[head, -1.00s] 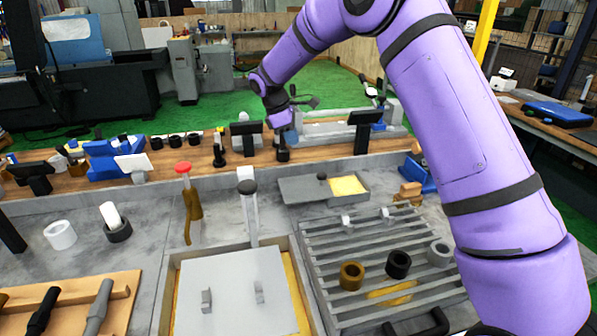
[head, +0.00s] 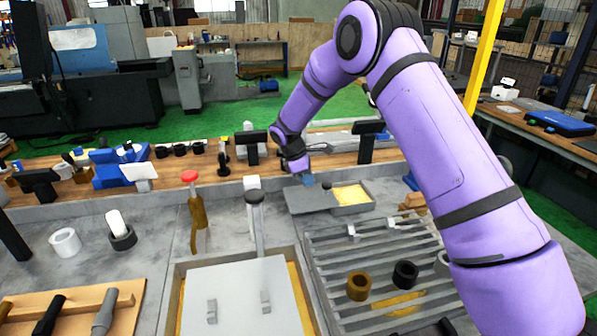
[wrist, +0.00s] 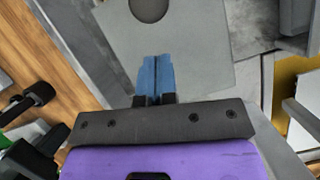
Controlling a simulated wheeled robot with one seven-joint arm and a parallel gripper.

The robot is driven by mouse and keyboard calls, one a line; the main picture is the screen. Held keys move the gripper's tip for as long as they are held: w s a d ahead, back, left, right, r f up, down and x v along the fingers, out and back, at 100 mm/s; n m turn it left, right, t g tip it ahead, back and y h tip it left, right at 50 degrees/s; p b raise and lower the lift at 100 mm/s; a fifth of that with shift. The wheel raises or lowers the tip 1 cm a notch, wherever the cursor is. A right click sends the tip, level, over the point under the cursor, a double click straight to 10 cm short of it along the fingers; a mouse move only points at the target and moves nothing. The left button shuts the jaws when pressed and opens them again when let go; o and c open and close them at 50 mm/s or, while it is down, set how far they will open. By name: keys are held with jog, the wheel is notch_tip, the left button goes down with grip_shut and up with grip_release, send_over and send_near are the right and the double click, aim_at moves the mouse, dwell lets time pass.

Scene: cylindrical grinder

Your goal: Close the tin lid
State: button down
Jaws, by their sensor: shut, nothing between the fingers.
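The tin (head: 353,209) is a low grey box on the grey worktop. Its flat grey lid (head: 303,202) is slid to the left, leaving the yellow inside uncovered at the right. A dark round knob (head: 326,184) stands on the lid and also shows at the top edge of the wrist view (wrist: 148,8). My gripper (head: 308,180) is over the back of the lid, left of the knob. In the wrist view its blue fingers (wrist: 155,62) are shut together and empty, pointing at the knob. I cannot tell whether the fingertips touch the lid.
A larger box with a pale lid (head: 238,297) stands in front, and a slatted grey rack (head: 330,262) with rings is to its right. An upright dark-knobbed lever (head: 256,215) is left of the tin. A black-screened stand (head: 368,135) is behind.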

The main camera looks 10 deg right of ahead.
jog(key=shift+s+d, duration=0.15)
jog(key=shift+d, duration=0.45)
jog(key=shift+s+d, duration=0.15)
jog(key=shift+d, duration=0.4)
jog(key=shift+d, duration=0.1)
jog(key=d, duration=1.4)
